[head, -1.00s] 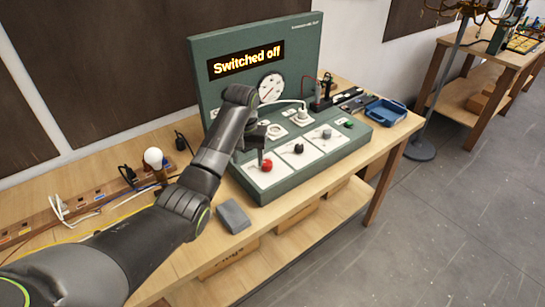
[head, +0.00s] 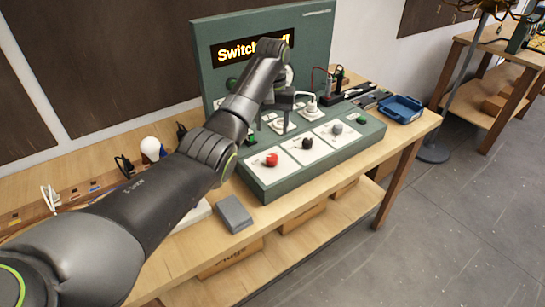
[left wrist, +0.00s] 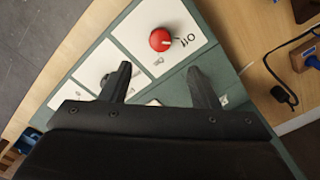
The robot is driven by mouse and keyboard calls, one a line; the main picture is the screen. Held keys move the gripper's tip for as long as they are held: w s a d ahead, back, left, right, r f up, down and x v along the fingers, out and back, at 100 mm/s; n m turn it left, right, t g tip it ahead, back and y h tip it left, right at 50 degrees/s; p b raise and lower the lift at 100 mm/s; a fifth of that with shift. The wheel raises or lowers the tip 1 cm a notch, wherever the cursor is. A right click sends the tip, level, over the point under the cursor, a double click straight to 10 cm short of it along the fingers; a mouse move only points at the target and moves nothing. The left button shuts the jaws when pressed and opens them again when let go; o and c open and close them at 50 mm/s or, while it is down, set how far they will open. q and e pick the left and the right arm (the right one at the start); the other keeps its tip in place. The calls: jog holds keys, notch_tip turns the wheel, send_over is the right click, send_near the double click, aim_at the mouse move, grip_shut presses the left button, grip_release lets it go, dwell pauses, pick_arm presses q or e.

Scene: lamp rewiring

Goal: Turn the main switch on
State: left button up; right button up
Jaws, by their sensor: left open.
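The red knob (head: 271,159), likely the main switch, sits on a white plate at the near left of the green console (head: 320,175). My left gripper (head: 277,113) is open and empty. It hovers over the console behind the red knob, apart from it. In the left wrist view the fingers (left wrist: 160,75) point toward the panel, with the knob beyond their tips. The display (head: 235,52) is partly hidden by my arm; only "Switch" and a last bit read. My right gripper is not in view.
A black knob (head: 307,143) and a grey knob (head: 337,128) sit right of the red one. A grey block (head: 235,214) lies in front on the table, and a blue tray (head: 395,109) stands at the right.

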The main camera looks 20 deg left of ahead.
aim_at(272, 156)
pick_arm(q)
notch_tip(272, 156, down, 11)
jog(key=shift+r+p, duration=0.1)
jog(key=shift+p, duration=0.65)
jog(key=c, duration=1)
jog(key=shift+o, duration=0.2)
